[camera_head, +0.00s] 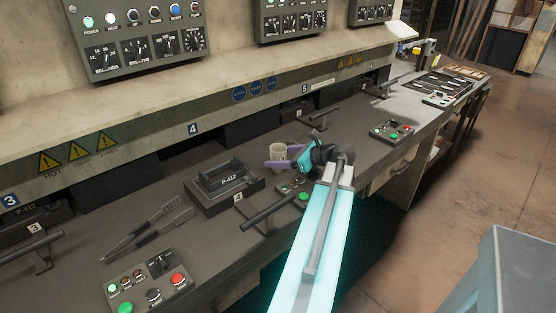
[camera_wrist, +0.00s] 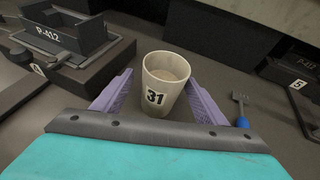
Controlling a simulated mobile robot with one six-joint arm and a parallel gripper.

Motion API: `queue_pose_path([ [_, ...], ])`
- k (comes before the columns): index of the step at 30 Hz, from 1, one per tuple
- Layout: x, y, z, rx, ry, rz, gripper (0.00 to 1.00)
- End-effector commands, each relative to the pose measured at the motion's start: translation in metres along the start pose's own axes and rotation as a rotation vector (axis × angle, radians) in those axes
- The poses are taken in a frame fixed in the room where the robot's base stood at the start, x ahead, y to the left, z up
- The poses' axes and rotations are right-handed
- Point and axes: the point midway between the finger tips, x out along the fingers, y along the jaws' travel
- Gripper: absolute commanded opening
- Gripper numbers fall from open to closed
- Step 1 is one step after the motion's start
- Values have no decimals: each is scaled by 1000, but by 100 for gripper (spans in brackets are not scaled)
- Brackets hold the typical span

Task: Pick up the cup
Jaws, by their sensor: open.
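The cup (camera_wrist: 163,84) is cream-coloured with a black "31" on its side and stands upright on the dark bench. In the head view the cup (camera_head: 277,153) stands near the bench's middle, partly hidden by my gripper. My gripper (camera_head: 277,163) reaches it from the right. In the wrist view my gripper (camera_wrist: 158,95) is open, with one purple finger on each side of the cup. I cannot tell whether either finger touches it.
A dark block marked P-412 (camera_head: 223,182) sits on a base left of the cup. Tongs (camera_head: 150,232) lie further left. Button panels (camera_head: 150,285) and bar handles (camera_head: 268,212) stand along the bench's front. A blue-handled tool (camera_wrist: 242,115) lies right of the cup.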

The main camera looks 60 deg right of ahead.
Motion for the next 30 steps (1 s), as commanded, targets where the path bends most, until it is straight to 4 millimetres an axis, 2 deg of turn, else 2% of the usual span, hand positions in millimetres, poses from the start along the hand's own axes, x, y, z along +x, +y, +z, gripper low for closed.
queue_pose_path([
  [8,2,0,0,0,0,1,66],
  [22,48,-3,0,0,0,2,66],
  [30,53,-2,-2,-1,0,1,66],
])
